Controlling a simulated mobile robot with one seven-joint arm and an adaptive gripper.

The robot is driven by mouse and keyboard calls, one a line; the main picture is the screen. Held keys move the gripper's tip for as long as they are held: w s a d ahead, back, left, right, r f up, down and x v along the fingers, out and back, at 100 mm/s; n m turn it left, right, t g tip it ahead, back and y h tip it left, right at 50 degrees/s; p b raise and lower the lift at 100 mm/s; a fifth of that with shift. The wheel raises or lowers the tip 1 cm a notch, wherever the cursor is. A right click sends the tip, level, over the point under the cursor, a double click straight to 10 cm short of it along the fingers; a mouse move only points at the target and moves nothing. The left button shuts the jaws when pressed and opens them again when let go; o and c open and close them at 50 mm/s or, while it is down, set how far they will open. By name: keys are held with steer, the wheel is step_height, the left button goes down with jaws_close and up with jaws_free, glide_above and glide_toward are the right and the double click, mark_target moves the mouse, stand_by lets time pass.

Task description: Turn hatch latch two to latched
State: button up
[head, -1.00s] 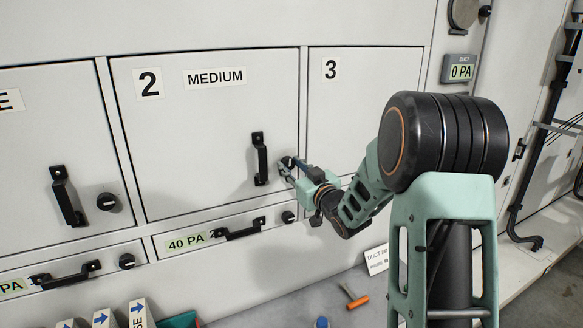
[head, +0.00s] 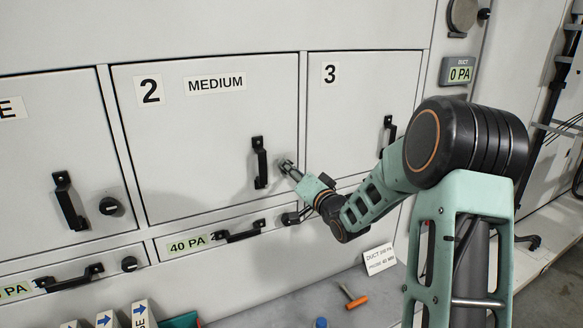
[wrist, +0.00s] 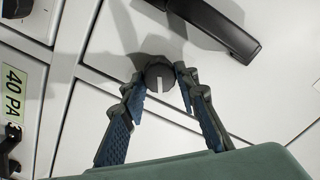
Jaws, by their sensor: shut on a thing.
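Hatch two (head: 205,150) is the closed white panel marked 2 and MEDIUM in the head view. Its latch is a small round black knob (wrist: 160,77) with a white mark, clear in the wrist view beside the black hatch handle (wrist: 218,28). The mark lies along the picture's vertical there. My gripper (wrist: 160,82) has its two blue-padded fingers on either side of the knob, shut on it. In the head view my gripper (head: 287,166) reaches the right edge of the hatch, right of the handle (head: 260,162), and mostly hides the knob.
A drawer labelled 40 PA (head: 187,244) lies below, its knob (head: 290,218) close under my gripper. Hatch three (head: 350,110) is to the right. An orange-handled tool (head: 357,301) and a card (head: 379,259) are on the bench (head: 300,295).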

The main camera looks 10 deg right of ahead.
steer(key=shift+m+p, duration=1.35)
steer(key=shift+m, duration=1.95)
steer(key=o, duration=1.1)
steer(key=shift+o, duration=0.2)
steer(key=v, duration=1.2)
